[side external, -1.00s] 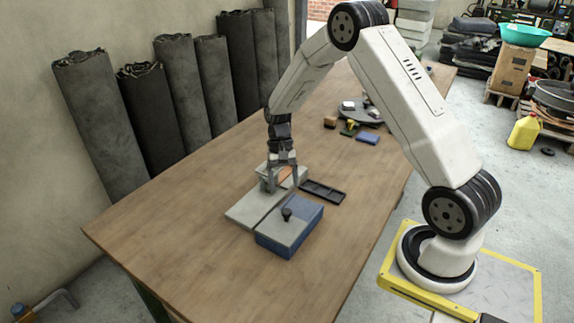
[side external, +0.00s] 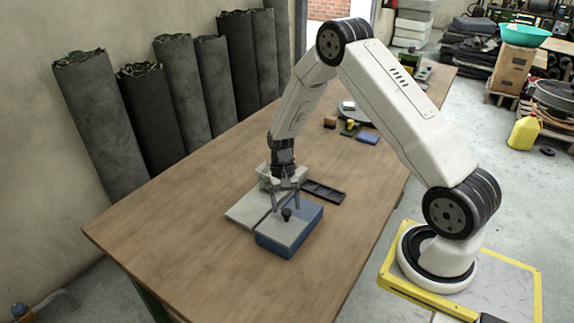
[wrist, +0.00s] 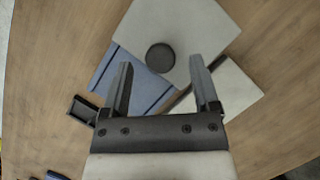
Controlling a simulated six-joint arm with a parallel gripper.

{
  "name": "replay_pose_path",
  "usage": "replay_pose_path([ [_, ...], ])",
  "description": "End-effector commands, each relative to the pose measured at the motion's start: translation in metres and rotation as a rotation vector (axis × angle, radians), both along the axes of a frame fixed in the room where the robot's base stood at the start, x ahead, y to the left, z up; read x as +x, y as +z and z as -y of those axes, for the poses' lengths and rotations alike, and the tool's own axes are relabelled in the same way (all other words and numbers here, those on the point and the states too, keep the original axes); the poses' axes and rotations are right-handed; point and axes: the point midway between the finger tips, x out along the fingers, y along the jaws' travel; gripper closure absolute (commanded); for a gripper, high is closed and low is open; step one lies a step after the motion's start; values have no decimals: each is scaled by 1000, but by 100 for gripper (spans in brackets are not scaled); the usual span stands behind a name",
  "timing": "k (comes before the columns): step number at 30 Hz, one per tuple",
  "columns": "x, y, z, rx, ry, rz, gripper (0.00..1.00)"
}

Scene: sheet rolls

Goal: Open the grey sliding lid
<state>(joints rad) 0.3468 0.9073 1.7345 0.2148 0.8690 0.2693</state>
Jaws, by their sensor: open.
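The grey sliding lid (side external: 284,232) lies on a blue box (side external: 278,246), with a blue strip of the box exposed at its far right end. A round black knob (side external: 287,214) stands up from the lid. In the wrist view the lid (wrist: 190,25) is at the top, the knob (wrist: 160,57) near the centre, and the blue box (wrist: 135,82) below. My gripper (side external: 286,206) is open and empty, pointing down close to the knob. In the wrist view the knob lies between the fingertips of my gripper (wrist: 161,63); contact is not visible.
A pale grey slab (side external: 247,209) lies left of the box. A pale container (side external: 298,174) stands behind my gripper, partly hidden. A black tray (side external: 324,192) lies to the right. Small items and a round plate lie further back. The table's near left is clear.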

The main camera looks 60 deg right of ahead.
Motion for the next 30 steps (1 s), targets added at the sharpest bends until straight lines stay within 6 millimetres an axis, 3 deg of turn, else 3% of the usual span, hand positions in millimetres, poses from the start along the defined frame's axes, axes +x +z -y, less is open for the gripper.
replay_pose_path([
  [14, -3, -10, -3, 0, 0, 0, 22],
  [21, -3, -10, -3, 0, 0, 0, 98],
  [30, -3, -10, -3, 0, 0, -1, 100],
])
